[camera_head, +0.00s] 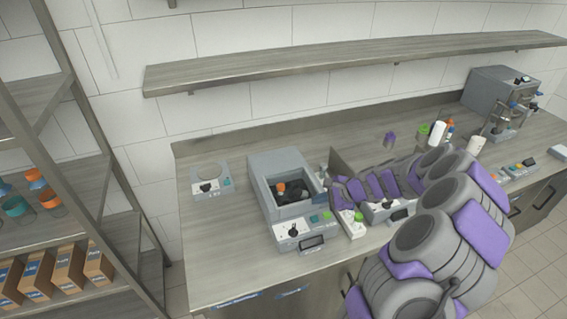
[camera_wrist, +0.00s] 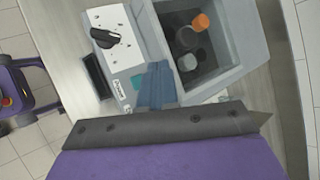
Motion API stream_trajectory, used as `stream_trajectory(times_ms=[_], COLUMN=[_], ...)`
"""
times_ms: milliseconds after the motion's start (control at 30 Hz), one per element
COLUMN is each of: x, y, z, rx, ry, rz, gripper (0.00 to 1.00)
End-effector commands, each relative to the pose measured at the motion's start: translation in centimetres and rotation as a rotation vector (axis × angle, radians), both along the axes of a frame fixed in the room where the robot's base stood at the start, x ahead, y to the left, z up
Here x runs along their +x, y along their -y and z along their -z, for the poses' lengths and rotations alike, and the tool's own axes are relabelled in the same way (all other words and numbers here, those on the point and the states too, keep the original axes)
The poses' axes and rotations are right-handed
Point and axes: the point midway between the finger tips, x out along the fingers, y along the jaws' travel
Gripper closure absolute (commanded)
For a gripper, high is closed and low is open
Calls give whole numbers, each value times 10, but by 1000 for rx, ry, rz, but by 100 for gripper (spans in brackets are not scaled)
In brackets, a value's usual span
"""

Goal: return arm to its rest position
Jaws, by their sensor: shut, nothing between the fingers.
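My gripper (camera_wrist: 157,82) shows in the wrist view as bluish-grey fingers, closed together with nothing between them. They are over the front-side edge of a grey machine (camera_head: 268,208), which also shows in the wrist view (camera_wrist: 238,62). In the head view my arm reaches in from the lower right over the counter, and my gripper (camera_head: 323,178) is low beside the machine's right side. Whether it touches the machine I cannot tell. The machine's open recess holds dark rounded items and an orange-topped item (camera_head: 281,187).
A counter (camera_head: 225,255) carries a small device (camera_head: 208,183) at left and a coffee machine (camera_head: 493,92) at far right. A long shelf (camera_head: 300,68) runs above. A rack (camera_head: 120,185) with boxes and cups stands at left. White and green-topped bottles stand behind my arm.

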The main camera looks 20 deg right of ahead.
Motion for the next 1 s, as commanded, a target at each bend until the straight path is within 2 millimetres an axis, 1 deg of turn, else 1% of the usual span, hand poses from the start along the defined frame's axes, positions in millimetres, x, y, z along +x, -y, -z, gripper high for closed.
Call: stream_trajectory(times_ms=[100, 167, 267, 367, 400, 467, 500, 567, 600, 667, 700, 833, 867, 900, 967, 1000], x=[0, -1, -5, -20, -29, -44, -55, -75, -89, -109, -123, -173, -184, -200, -224, -239], y=[-2, -8, -34, -75, -94, -118, -133, -153, -165, -179, -187, -206, -209, -211, -213, -213], z=[-1, -7, -25, -52, -62, -78, -87, -98, -104, -113, -118, -129, -132, -134, -137, -138], rx=[-2, -8, -33, -76, -96, -135, -159, -196, -220, -263, -289, -379, -403, -430, -472, -500], ry=[2, 7, 28, 54, 63, 79, 86, 93, 96, 101, 101, 90, 88, 79, 66, 53], rz=[-6, -28, -116, -266, -336, -438, -503, -603, -668, -757, -817, -1000, -1039, -1090, -1166, -1211], gripper=[100, 100, 100, 100, 100, 100, 100, 100, 100, 100, 100, 100, 100, 100, 100, 100])
